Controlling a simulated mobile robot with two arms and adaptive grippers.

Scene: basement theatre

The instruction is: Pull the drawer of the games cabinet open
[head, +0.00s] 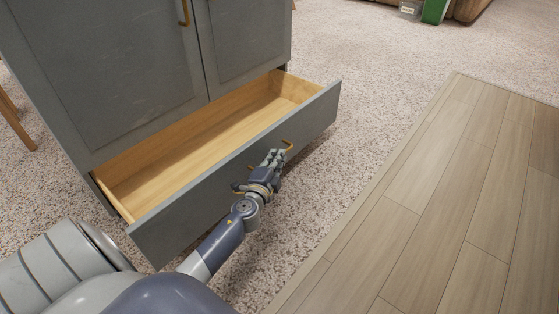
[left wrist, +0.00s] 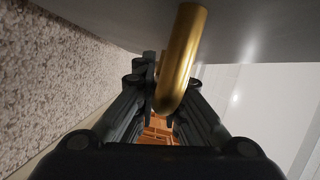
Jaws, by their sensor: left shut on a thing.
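The games cabinet (head: 110,65) is grey-blue with two doors. Its bottom drawer (head: 175,215) stands well open, and the bare wooden inside (head: 200,140) shows empty. A brass handle (head: 288,145) sits on the drawer front, and it also shows large in the left wrist view (left wrist: 181,60). My left gripper (head: 274,158) is at the drawer front, shut on this handle. In the left wrist view its dark fingers (left wrist: 155,100) reach to the handle, which hides part of them. My right gripper is not in view.
Speckled carpet (head: 400,50) surrounds the cabinet and is clear in front of the drawer. A wood-plank floor (head: 450,200) lies to the right. A wooden leg (head: 15,120) stands at the left. A green object (head: 435,11) is far at the top right.

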